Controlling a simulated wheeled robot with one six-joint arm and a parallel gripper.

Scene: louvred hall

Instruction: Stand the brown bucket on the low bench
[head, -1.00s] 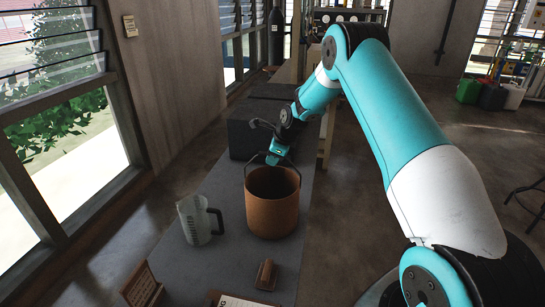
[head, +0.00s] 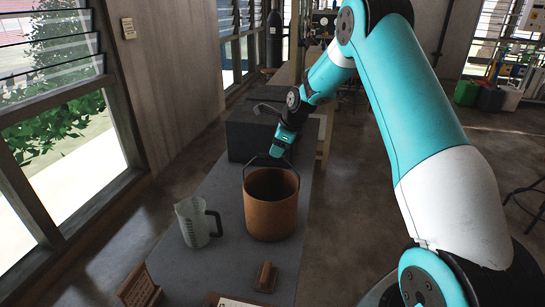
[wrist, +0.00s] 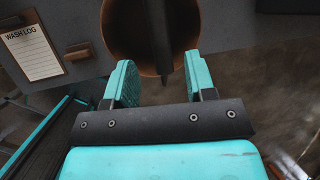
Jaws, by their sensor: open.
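The brown bucket (head: 270,212) stands upright on a long grey bench top (head: 222,262). Its dark handle (head: 247,164) is raised in an arch over the rim. My gripper (head: 278,151) is open, just above the top of the handle, and holds nothing. In the wrist view, the two teal fingers of my gripper (wrist: 162,75) are spread apart. The bucket's open mouth (wrist: 122,32) lies beyond them there, with the handle a dark strip between the fingers. Whether a finger touches the handle is hard to tell.
A measuring jug (head: 194,224) stands left of the bucket. A small brown block (head: 265,277), a brown stand (head: 138,287) and a wash log clipboard (wrist: 33,53) are nearer. A dark box (head: 248,138) stands behind. Floor is open to the right.

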